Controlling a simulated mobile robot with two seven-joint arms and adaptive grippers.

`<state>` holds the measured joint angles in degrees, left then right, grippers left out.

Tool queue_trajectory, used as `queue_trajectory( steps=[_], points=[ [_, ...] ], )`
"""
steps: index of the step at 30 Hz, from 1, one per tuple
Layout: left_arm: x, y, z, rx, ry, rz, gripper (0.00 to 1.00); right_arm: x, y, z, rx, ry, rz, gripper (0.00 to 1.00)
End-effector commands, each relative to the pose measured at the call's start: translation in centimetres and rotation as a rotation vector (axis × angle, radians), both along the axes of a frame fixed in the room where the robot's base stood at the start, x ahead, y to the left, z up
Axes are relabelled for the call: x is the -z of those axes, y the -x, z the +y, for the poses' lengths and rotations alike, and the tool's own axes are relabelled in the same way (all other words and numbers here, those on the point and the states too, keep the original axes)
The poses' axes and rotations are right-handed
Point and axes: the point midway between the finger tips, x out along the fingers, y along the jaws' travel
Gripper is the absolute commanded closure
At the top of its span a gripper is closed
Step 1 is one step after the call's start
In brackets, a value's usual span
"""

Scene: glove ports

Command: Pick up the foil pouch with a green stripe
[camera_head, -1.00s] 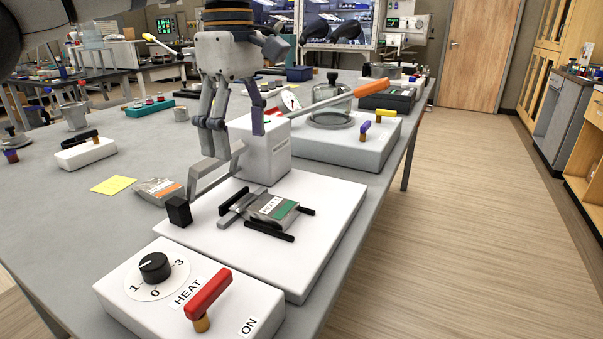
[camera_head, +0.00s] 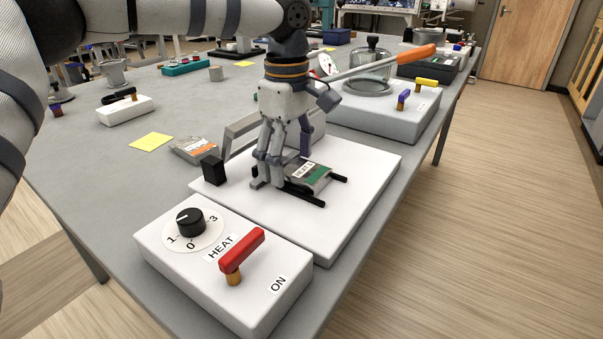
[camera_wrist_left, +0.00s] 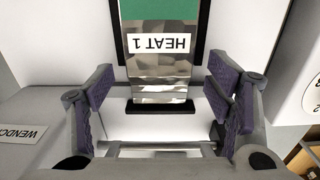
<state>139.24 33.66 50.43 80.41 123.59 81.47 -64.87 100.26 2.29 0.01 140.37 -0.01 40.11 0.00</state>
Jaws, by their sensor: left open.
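The foil pouch with a green stripe (camera_head: 318,174) lies on the white plate of the heat sealer, between black guide strips. Its white label reads HEAT 1. In the left wrist view the pouch (camera_wrist_left: 160,70) lies centrally, with its silvery end between my fingers. My left gripper (camera_head: 284,160) is open and low over the pouch's near-left end, its fingers on either side. In the left wrist view the gripper (camera_wrist_left: 163,97) shows gaps between both finger pads and the pouch. The fingers hide part of the pouch in the head view. My right gripper is not in view.
An orange-striped foil pouch (camera_head: 194,150) lies left of the plate. The white control box (camera_head: 225,270) with a black dial and red lever stands in front. Behind is a white base (camera_head: 385,120) with a glass dome. A yellow note (camera_head: 151,141) lies left.

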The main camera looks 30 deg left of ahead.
Motion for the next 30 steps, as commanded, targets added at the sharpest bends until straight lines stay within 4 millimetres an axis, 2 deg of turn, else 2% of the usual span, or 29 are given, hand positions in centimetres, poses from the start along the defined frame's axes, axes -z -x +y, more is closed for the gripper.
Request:
queue_trajectory(
  steps=[2, 6, 9, 17, 20, 23, 27, 30],
  points=[
    [0.0, 0.0, 0.0, 0.0, 0.0, 0.0, 0.27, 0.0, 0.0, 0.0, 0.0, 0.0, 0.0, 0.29],
    [0.0, 0.0, 0.0, 0.0, 0.0, 0.001, 0.58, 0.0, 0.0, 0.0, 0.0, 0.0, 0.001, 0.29],
    [0.0, 0.0, 0.0, 0.0, 0.0, 0.001, 0.78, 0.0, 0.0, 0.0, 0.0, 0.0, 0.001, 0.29],
    [-0.1, 0.0, 0.0, 0.0, 0.0, 0.0, 0.78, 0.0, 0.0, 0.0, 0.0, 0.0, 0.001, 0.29],
    [-1.0, -0.1, 0.0, -0.001, -0.001, -0.002, 0.78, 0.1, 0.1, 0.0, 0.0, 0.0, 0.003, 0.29],
    [-3.4, -0.2, 0.0, -0.001, 0.0, -0.003, 0.78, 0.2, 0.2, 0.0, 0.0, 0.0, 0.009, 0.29],
    [-7.7, 2.5, -2.5, 0.005, -0.002, -0.01, 0.78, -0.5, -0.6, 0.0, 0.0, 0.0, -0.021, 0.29],
    [-10.2, 4.5, -4.3, 0.006, -0.003, -0.009, 0.78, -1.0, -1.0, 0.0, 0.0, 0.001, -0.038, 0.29]
  ],
)
